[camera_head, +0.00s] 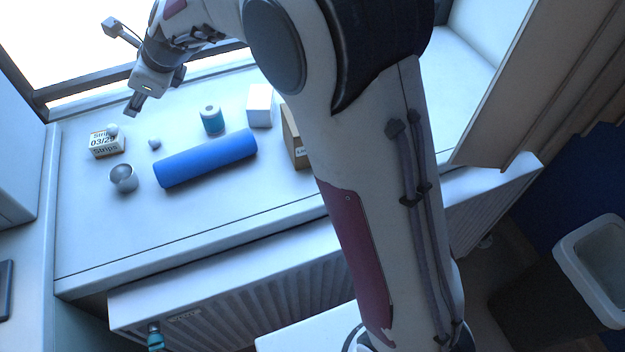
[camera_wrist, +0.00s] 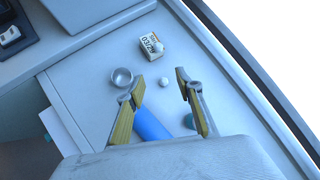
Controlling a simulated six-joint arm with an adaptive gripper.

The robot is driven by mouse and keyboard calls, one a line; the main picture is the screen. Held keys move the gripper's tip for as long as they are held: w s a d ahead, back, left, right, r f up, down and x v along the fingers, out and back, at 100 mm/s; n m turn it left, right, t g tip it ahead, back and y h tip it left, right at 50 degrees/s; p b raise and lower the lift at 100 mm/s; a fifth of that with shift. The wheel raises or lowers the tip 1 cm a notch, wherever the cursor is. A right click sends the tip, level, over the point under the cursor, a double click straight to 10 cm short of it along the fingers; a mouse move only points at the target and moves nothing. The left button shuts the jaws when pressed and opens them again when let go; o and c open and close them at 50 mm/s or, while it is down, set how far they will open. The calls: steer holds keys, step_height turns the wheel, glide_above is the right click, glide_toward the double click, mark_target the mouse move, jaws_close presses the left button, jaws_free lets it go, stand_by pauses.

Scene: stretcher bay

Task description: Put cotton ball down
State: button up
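One white cotton ball (camera_head: 154,143) lies on the pale counter; it also shows in the wrist view (camera_wrist: 164,82), beyond my fingertips. A second white ball (camera_head: 112,130) appears at the upper edge of a small strips box (camera_head: 106,146); whether it rests on the box or behind it I cannot tell. My gripper (camera_head: 132,109) is above the counter, up and left of the first ball in the head view. In the wrist view my gripper (camera_wrist: 160,83) has its fingers wide apart, with nothing held between them.
A small round cup (camera_head: 123,178) stands left of a long blue roll (camera_head: 206,158). A teal-and-white roll (camera_head: 211,119), a white box (camera_head: 260,106) and a brown box (camera_head: 293,138) stand further right. The counter's front left is clear. A window frame (camera_head: 85,83) edges the back.

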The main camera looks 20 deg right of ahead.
steer(key=s+d+r+n+h, duration=0.1)
steer(key=s+d+r+n, duration=0.3)
steer(key=s+d+n, duration=0.35)
steer(key=s+d+r+n+h, duration=0.1)
steer(key=s+d+r+n, duration=0.25)
steer(key=s+d, duration=0.55)
steer(key=s+d+f+n+h, duration=0.2)
steer(key=s+d+n, duration=0.3)
steer(key=s, duration=0.5)
steer(key=s+d+f+n+h, duration=0.2)
steer(key=s+d+n, duration=0.4)
steer(key=s, duration=0.5)
steer(key=shift+d+n, duration=0.3)
steer(key=shift+o, duration=0.6)
steer(key=shift+w+a, duration=0.1)
